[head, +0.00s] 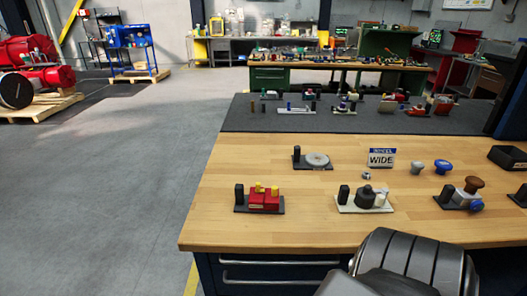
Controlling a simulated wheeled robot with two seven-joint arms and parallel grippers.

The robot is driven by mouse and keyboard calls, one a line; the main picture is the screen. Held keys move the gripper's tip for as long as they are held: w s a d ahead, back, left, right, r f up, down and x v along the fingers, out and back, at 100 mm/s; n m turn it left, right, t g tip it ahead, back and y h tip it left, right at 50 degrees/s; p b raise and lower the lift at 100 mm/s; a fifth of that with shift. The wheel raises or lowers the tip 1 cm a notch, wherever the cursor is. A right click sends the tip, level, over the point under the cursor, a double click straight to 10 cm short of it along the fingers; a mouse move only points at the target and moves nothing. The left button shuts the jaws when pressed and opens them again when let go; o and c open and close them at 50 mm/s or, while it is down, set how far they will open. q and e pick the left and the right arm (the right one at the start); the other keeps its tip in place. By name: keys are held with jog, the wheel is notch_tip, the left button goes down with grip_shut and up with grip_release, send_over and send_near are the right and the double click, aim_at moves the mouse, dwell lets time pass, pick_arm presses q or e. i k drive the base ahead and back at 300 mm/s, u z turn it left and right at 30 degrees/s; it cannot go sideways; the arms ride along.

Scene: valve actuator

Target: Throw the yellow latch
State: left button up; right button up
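A red block with two small yellow upright parts (261,187) sits on a dark base plate at the front left of the wooden bench top (310,224). The yellow parts are the only yellow on the bench devices, and I take the latch to be among them. Their exact setting is too small to tell. A black post (239,197) stands on the left end of the same plate. Neither of my grippers shows. A dark grey rounded link of mine rises at the bottom right, in front of the bench edge.
A grey disc device (317,160) stands behind the red block. A device with a dark grey cylinder (368,196) stands to its right. A "WIDE" sign (381,158), knobs, a brown-and-blue valve (472,188) and a black tray (508,156) stand farther right. Bare wood surrounds the red block.

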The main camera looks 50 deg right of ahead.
aim_at(258, 190)
jog(key=k, duration=0.75)
jog(key=z, duration=1.55)
jog(key=i, duration=0.5)
